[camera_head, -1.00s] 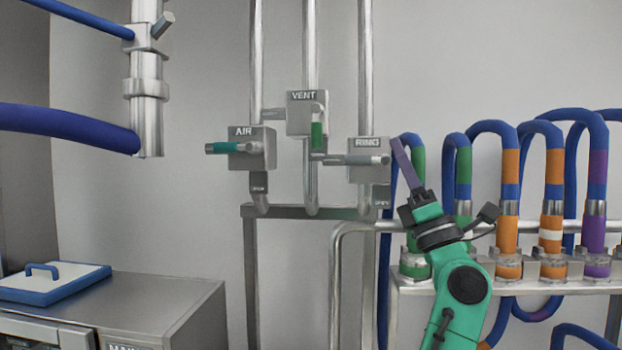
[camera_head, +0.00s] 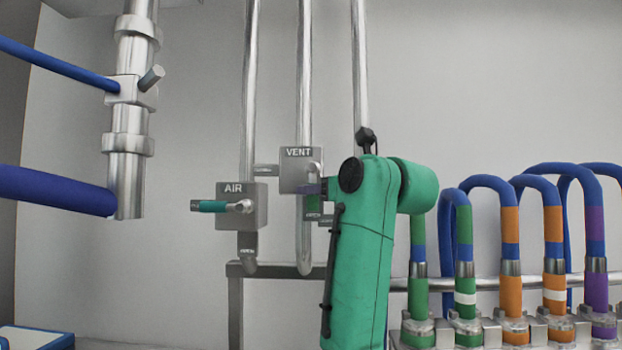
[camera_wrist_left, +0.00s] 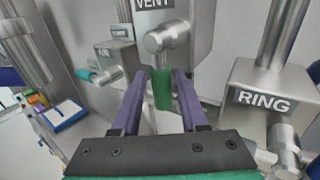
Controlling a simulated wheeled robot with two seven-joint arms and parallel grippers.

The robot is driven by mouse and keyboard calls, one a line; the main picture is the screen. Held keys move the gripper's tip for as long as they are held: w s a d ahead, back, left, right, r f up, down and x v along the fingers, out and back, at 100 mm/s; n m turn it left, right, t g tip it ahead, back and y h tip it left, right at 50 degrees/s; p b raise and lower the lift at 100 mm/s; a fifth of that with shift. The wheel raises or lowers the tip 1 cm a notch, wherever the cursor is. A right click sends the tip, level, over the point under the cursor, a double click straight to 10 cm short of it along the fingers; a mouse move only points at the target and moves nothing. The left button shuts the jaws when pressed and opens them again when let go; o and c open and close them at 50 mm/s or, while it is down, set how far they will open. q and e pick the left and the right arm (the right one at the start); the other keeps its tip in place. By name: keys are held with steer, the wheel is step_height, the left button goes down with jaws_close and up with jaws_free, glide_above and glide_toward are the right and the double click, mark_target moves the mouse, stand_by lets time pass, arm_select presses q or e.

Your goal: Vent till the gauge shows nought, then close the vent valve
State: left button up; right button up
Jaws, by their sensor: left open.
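The VENT valve (camera_head: 300,170) is a grey block on the middle pipe. Its green-gripped handle (camera_wrist_left: 162,90) points straight down. My left gripper (camera_wrist_left: 160,76) is open, with one purple finger on each side of this handle in the left wrist view; whether either finger touches it I cannot tell. In the head view my left gripper (camera_head: 313,189) is seen from behind at the VENT handle, largely covered by my green arm. My right gripper is in neither view. No gauge can be seen.
The AIR valve (camera_head: 252,205) is on the left pipe, its green handle pointing left. The RING valve (camera_wrist_left: 264,92) stands close right of my left gripper; my arm hides it in the head view. Banded blue hoses (camera_head: 510,225) stand at the right.

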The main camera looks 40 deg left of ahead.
arm_select(q)
steer(key=shift+x, duration=0.8)
steer(key=shift+d, duration=0.1)
steer(key=shift+c, duration=0.5)
jaws_close()
steer(key=shift+r, duration=0.1)
